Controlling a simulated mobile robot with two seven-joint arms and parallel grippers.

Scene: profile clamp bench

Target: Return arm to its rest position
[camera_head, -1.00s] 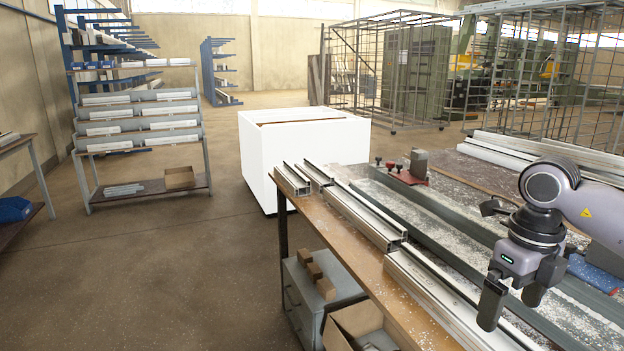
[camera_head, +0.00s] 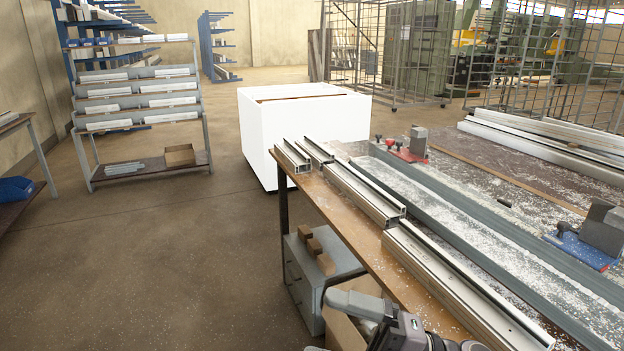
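My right gripper (camera_head: 400,334) shows only in part at the bottom edge, right of centre, in front of the bench's front edge and over the area of the cardboard box. Its dark body and small green display are in view. Its fingers are not clear enough to tell whether they are open or shut. The rest of the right arm is mostly out of frame. My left gripper is not in view. Aluminium profiles (camera_head: 455,285) lie along the front of the bench (camera_head: 352,222). A red clamp (camera_head: 409,152) and a blue clamp (camera_head: 582,250) sit on the bench.
A white cabinet (camera_head: 300,150) stands behind the bench's far end. A grey drawer unit (camera_head: 305,290) and a cardboard box (camera_head: 343,331) are below the front edge. White profiles (camera_head: 550,145) lie at the back right. The floor at left is clear up to the shelf rack (camera_head: 145,170).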

